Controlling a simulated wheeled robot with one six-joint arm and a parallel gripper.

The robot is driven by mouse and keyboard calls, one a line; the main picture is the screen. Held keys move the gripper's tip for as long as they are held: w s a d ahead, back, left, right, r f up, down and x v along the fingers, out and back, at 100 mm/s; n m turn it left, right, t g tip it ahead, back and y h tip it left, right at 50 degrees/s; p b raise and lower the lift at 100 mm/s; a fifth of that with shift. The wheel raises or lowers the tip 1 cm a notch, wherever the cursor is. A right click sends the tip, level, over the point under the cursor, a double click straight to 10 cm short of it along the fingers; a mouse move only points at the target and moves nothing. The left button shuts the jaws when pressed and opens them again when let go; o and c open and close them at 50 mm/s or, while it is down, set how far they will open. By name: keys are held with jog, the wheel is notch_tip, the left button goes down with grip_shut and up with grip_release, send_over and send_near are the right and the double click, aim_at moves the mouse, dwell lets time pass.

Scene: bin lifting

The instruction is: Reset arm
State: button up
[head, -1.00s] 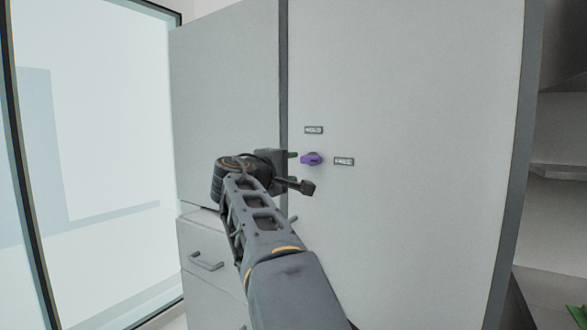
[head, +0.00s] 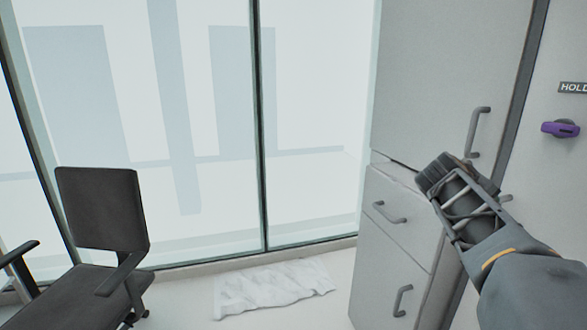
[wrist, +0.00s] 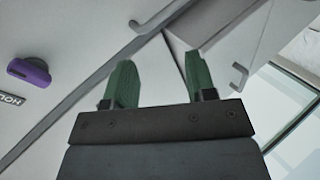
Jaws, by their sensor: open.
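My gripper (wrist: 161,85) shows in the wrist view with two green fingers spread apart and nothing between them. In the head view my arm reaches in from the lower right, and its wrist end is in front of the grey cabinet (head: 440,75); the fingers are hidden there. A purple knob (head: 560,128) sits on the panel at the right edge, below a HOLD label (head: 574,87). The knob also shows at the left of the wrist view (wrist: 29,70), apart from the gripper.
A black office chair (head: 100,215) stands at the left. A crumpled white sheet (head: 273,287) lies on the floor before the glass wall (head: 310,120). Cabinet handles (head: 478,130) stick out near my arm. The floor between chair and cabinet is otherwise clear.

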jog(key=s+a+f+m+y+p, duration=0.1)
jog(key=s+a+f+y+p, duration=0.3)
jog(key=a, duration=0.4)
jog(key=s+a+f+m+y+p, duration=0.1)
jog(key=s+a+f+y+p, duration=0.25)
jog(key=a, duration=0.35)
jog(key=s+a+g+y+p, duration=0.1)
jog(key=s+a+y+p, duration=0.2)
jog(key=s+a+p, duration=0.3)
jog(key=a+r+p, duration=0.1)
jog(key=a, duration=0.2)
jog(key=shift+s+n+y, duration=0.25)
jog(key=shift+n+y, duration=0.05)
jog(key=shift+y, duration=0.05)
jog(key=shift+c, duration=0.8)
jog(key=shift+d, duration=0.2)
